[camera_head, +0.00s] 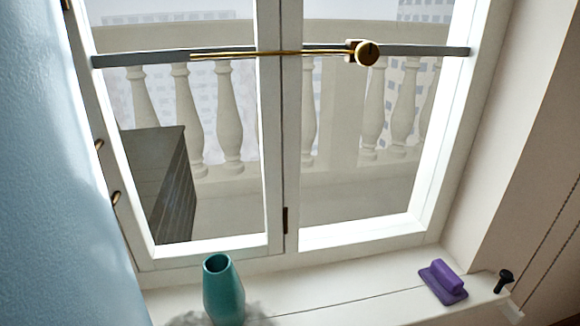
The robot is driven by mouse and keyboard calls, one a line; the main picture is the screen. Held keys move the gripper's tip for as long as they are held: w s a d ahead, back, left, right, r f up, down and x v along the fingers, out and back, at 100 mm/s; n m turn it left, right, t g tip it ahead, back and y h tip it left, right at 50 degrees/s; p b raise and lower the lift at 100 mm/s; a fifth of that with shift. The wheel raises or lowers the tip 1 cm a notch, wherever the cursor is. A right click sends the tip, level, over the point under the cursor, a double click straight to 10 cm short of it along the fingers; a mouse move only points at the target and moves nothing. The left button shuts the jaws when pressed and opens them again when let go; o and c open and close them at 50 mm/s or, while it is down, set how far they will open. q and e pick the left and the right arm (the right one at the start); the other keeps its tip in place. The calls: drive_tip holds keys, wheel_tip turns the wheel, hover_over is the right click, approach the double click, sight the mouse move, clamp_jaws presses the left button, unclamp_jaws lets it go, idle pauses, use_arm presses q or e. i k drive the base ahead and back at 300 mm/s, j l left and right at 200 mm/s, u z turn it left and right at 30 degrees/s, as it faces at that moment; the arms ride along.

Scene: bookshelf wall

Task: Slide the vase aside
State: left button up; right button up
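A teal vase (223,290) stands upright on the white window sill (320,294), left of the middle in the head view. Its dark round mouth faces up, and its base is close to the bottom edge of the picture. A blurry grey patch (187,320) lies around its lower part; I cannot tell what it is. Neither of my grippers shows in this view.
A purple block with a handle (443,282) and a small black knob-like thing (504,280) are at the right of the sill. The sill between vase and block is clear. Behind stands the window frame (285,205) with a brass bar (255,53); a blue wall (55,190) is left.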

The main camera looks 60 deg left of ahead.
sight(224, 292)
drive_tip(key=u, duration=0.45)
drive_tip(key=j+u, duration=0.15)
drive_tip(key=u, duration=0.35)
drive_tip(key=k+j+u, duration=0.1)
drive_tip(key=u, duration=0.35)
drive_tip(key=j+u, duration=0.1)
drive_tip(key=u, duration=0.35)
